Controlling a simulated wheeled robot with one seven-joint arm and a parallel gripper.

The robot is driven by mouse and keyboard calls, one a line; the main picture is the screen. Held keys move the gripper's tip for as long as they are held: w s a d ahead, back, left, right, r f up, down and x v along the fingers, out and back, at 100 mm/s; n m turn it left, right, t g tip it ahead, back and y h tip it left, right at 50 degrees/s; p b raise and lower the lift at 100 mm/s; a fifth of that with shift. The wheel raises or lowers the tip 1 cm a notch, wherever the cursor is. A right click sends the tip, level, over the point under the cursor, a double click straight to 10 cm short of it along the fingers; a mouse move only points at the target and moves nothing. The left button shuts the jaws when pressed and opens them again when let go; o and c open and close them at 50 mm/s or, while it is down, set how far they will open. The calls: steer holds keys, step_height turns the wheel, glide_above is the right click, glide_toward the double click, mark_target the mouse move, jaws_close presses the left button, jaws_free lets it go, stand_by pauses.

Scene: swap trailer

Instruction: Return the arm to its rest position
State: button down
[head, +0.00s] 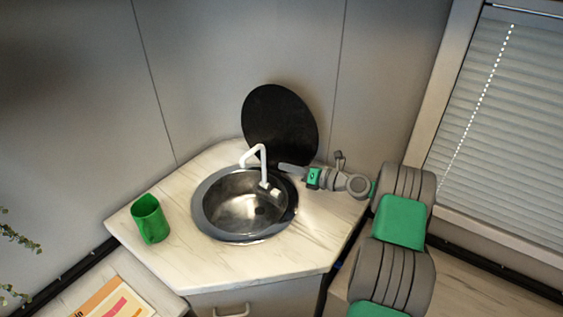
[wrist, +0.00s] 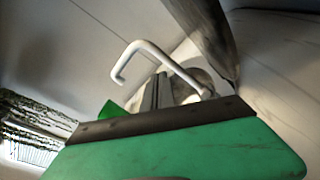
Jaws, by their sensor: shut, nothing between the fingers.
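My arm reaches in from the right in the head view, grey with green panels. My gripper (head: 284,167) is at its end, just right of the white faucet (head: 262,166) and in front of the raised black lid (head: 280,122). In the wrist view my gripper (wrist: 158,92) shows as narrow grey fingers close together, shut and empty. The faucet (wrist: 150,50) stands just beyond it there. I cannot tell whether the fingers touch the faucet or the lid.
A round metal sink (head: 240,208) is set in the pale marbled counter (head: 275,258). A window with blinds (head: 505,130) is at the right. A colourful booklet (head: 115,300) lies at the lower left.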

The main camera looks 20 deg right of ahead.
steer(key=s+a+r+n+g+h, duration=0.35)
steer(key=a+n, duration=0.25)
steer(key=n, duration=0.3)
steer(key=s+a+r+n+g+h, duration=0.2)
steer(key=s+a+r+n, duration=0.25)
steer(key=n, duration=0.45)
steer(key=s+r+n+g+h, duration=0.2)
steer(key=s+n+h, duration=0.4)
steer(key=s+n, duration=1)
steer(key=s, duration=0.8)
steer(key=shift+n, duration=0.4)
steer(key=shift+w, duration=0.1)
